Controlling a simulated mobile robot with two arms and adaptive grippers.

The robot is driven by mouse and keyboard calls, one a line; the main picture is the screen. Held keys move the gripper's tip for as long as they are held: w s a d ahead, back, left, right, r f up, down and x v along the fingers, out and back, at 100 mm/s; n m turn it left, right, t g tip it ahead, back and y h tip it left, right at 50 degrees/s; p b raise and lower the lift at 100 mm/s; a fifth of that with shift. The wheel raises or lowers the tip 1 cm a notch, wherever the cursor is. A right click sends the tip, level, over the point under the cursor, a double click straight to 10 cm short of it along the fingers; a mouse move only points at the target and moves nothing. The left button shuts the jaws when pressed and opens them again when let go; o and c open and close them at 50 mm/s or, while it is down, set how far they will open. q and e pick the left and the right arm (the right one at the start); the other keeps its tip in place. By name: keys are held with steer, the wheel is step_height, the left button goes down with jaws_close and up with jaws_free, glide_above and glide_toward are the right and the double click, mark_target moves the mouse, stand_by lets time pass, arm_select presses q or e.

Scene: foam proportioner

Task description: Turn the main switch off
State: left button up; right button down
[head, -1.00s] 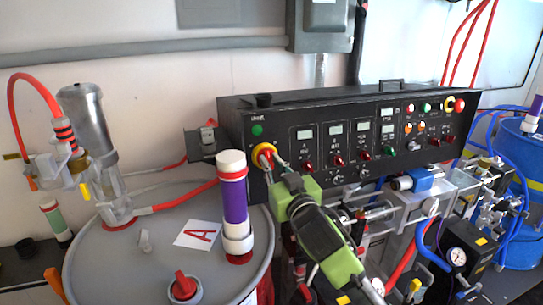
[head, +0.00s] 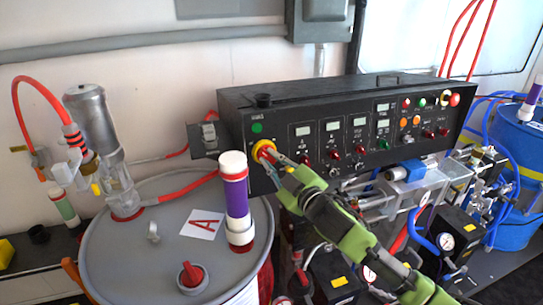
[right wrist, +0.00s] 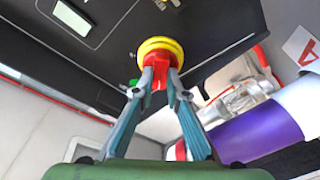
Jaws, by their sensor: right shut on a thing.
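The main switch (head: 261,147) is a red knob on a yellow round plate at the left end of the black control panel's front. In the right wrist view its yellow plate (right wrist: 160,45) is at top centre, with the red knob standing out toward me. My right gripper (head: 274,156) reaches it from the lower right. In the right wrist view both fingertips (right wrist: 160,84) of this gripper are closed on the red knob, one on each side. The fingers hide part of the knob, and its exact turn angle is hard to tell. My left gripper is not in view.
A grey drum (head: 130,262) stands at the left, with a purple and white cylinder (head: 236,200) near my right gripper. The black panel (head: 330,105) carries displays and small knobs. Clear piping (head: 375,195) and a gauge (head: 446,241) lie beside my right arm.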

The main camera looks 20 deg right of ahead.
steer(key=shift+f, duration=0.15)
stand_by(0.3)
steer(key=c, duration=2)
jaws_free()
steer(key=v, duration=1.2)
